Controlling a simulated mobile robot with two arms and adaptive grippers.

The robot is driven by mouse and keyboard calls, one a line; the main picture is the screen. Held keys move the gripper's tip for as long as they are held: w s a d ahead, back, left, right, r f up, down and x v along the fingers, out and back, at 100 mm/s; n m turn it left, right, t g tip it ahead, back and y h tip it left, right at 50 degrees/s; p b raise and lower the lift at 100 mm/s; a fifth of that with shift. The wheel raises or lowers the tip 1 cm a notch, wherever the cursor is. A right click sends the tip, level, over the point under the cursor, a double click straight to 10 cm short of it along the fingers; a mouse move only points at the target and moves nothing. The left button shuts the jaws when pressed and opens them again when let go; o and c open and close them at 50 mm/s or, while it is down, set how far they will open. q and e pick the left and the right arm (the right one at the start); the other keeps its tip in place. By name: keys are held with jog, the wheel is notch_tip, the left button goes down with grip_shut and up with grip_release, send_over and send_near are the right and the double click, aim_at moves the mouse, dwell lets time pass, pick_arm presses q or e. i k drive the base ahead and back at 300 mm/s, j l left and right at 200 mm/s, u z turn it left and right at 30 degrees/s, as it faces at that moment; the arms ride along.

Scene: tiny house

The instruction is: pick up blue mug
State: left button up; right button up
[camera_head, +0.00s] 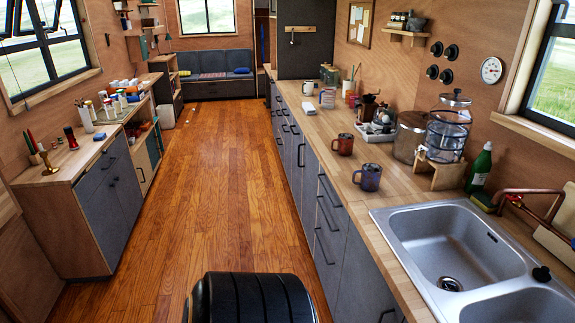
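The blue mug (370,177) stands upright on the right-hand wooden counter (385,196), just beyond the sink and close to the counter's front edge. Its handle points to the left. A red-brown mug (344,144) stands a little behind it, apart from it. Neither of my grippers shows in the head view. Nothing touches the blue mug.
The steel double sink (450,250) is in front of the mug. The wooden floor aisle (210,180) is clear.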

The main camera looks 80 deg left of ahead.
aim_at(371, 174)
jog(key=u, duration=1.9)
jog(key=i+j+u, duration=0.1)
jog(key=i+u, duration=0.5)
jog(key=i, duration=0.25)
